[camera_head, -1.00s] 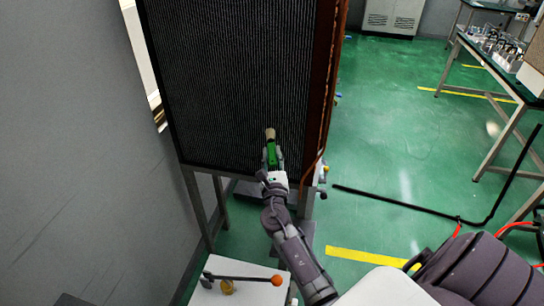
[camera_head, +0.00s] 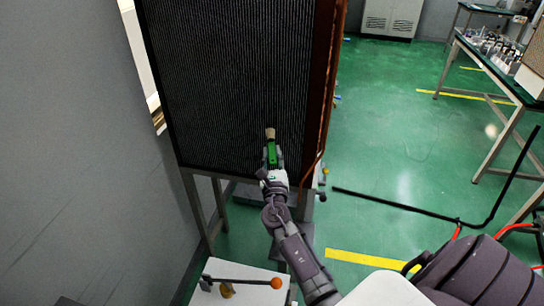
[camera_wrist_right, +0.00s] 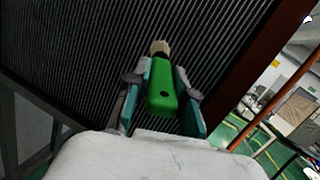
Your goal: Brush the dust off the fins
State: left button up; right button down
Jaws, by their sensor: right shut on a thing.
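The fins (camera_head: 220,80) form a large dark panel of fine upright ribs in a brown-edged frame. They also fill the back of the right wrist view (camera_wrist_right: 70,50). My right gripper (camera_head: 272,160) is shut on a brush with a green handle (camera_head: 272,154). In the right wrist view the green handle (camera_wrist_right: 162,92) sits between the two fingers, and the pale bristles (camera_wrist_right: 160,47) point at the fins. The brush is in front of the lower right part of the panel; I cannot tell if the bristles touch it. No dust stands out. My left gripper is not in view.
A grey wall (camera_head: 70,150) stands close on the left. A white surface (camera_head: 240,284) with an orange-knobbed rod (camera_head: 277,282) is below. An orange cable (camera_head: 309,172) hangs by the panel's right edge. Green floor is open to the right, with a black bar (camera_head: 400,206) and a workbench (camera_head: 500,75).

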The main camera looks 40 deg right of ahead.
jog(key=shift+s+d, duration=0.1)
jog(key=s+d, duration=0.2)
jog(key=shift+s+d+p, duration=0.25)
jog(key=shift+s+p, duration=0.05)
jog(key=shift+s, duration=0.1)
jog(key=shift+a, duration=0.1)
jog(key=shift+w+a+r, duration=0.1)
jog(key=shift+w+a, duration=0.5)
jog(key=shift+w, duration=0.2)
jog(key=shift+w+a, duration=0.55)
jog(key=shift+w, duration=0.2)
jog(key=shift+s+a, duration=0.1)
jog(key=shift+s+a, duration=0.4)
jog(key=shift+a, duration=0.1)
jog(key=shift+s+a, duration=1.4)
jog(key=shift+a, duration=0.25)
